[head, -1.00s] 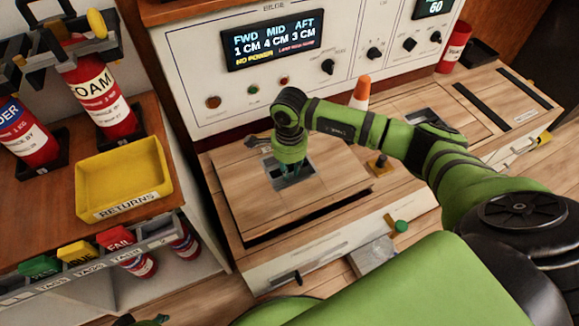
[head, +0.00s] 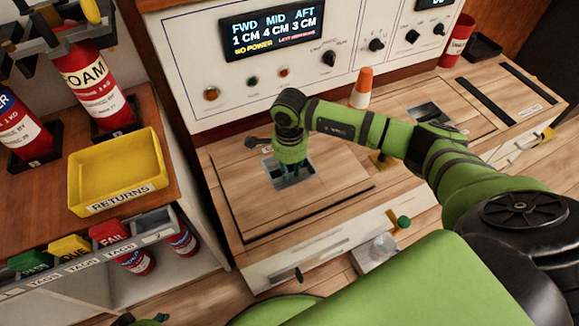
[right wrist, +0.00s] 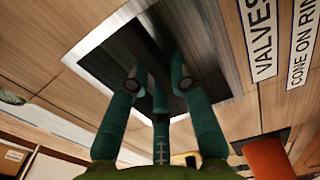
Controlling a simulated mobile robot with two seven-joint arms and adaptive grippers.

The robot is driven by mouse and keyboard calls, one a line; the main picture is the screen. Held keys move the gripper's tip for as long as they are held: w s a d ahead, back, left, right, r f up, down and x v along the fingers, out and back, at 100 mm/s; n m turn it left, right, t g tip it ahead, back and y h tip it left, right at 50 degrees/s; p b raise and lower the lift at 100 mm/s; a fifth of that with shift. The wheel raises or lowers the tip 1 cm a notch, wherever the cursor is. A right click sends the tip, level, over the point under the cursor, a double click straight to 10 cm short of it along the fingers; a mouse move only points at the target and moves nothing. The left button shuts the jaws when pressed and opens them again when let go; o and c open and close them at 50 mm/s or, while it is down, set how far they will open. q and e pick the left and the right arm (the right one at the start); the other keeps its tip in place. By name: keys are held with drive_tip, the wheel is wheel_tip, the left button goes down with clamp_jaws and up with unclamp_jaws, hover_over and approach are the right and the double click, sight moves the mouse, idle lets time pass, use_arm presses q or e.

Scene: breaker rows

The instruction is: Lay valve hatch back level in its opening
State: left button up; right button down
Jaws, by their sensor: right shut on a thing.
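The valve hatch (head: 245,190) is a wooden panel with a square grey recessed pull. It lies over its opening in the bench top and looks nearly level. A thin dark line shows along its front edge, and I cannot tell whether it is fully flush. My right gripper (head: 290,177) points down into the recess and is shut on the hatch's pull. In the right wrist view, the gripper's teal fingers (right wrist: 158,90) reach into the dark recess, and their tips partly hide the grip. A small part of what may be my left gripper (head: 145,319) shows at the bottom edge.
A control panel (head: 290,60) rises behind. A yellow returns tray (head: 118,170) sits on the left cabinet.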

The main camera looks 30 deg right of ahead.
drive_tip(key=shift+w+f+b, duration=0.1)
drive_tip(key=shift+f+b, duration=0.6)
drive_tip(key=shift+f, duration=0.05)
drive_tip(key=c, duration=1.1)
unclamp_jaws()
drive_tip(key=shift+r, duration=0.1)
drive_tip(key=shift+o, duration=0.3)
drive_tip(key=shift+s+f, duration=0.2)
wheel_tip(320, 180, up, 12)
drive_tip(key=shift+r, duration=0.15)
drive_tip(key=shift+w, duration=0.1)
